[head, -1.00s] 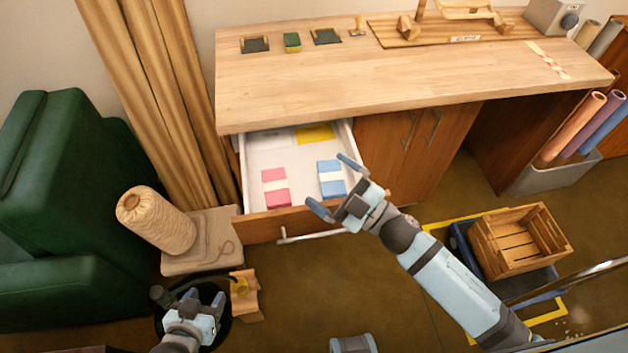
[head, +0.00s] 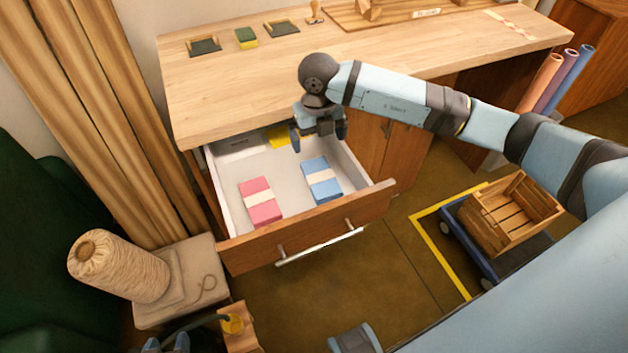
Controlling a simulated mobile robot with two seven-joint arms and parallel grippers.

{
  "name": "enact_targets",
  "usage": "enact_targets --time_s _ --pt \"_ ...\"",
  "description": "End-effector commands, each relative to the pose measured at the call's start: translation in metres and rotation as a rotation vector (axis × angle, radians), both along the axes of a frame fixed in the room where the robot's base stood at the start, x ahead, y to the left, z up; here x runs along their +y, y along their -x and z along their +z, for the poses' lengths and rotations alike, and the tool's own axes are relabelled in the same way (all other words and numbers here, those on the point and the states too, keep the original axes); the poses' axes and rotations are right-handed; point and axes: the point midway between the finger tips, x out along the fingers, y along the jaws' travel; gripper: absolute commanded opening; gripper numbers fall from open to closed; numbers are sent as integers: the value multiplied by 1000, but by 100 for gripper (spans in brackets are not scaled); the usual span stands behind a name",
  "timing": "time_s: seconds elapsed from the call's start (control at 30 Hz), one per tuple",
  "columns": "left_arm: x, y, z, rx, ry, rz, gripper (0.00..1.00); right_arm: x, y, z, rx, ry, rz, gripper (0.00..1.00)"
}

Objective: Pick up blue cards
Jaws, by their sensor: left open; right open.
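The blue cards (head: 322,187) lie as a stack with a white band in the right half of the open drawer (head: 300,225). A pink stack (head: 260,207) with a white band lies to their left. My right gripper (head: 319,142) is open and points down over the back of the drawer, beyond the blue cards and apart from them. Nothing shows between its fingers.
The wooden tabletop (head: 230,105) overhangs the drawer's back. A yellow item (head: 278,137) lies at the back of the drawer. A wooden crate (head: 508,215) sits on a blue dolly at right.

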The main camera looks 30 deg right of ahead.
Motion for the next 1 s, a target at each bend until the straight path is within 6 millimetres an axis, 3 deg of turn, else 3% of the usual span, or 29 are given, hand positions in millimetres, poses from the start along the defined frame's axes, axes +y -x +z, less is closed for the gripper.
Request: enact_targets --time_s 0.3,0.63,0.9,1.0 --pt "-1 1 -3 1 -1 -2 55 1 1 -61 4 -6 2 100" --pt "3 1 -4 -1 -13 -10 55 1 2 -84 3 -6 4 100" --pt "3 1 -5 -2 -13 -9 55 -1 2 -123 3 -7 4 100" --pt "2 1 -4 -3 -11 -8 55 -1 2 -127 3 -7 5 100"
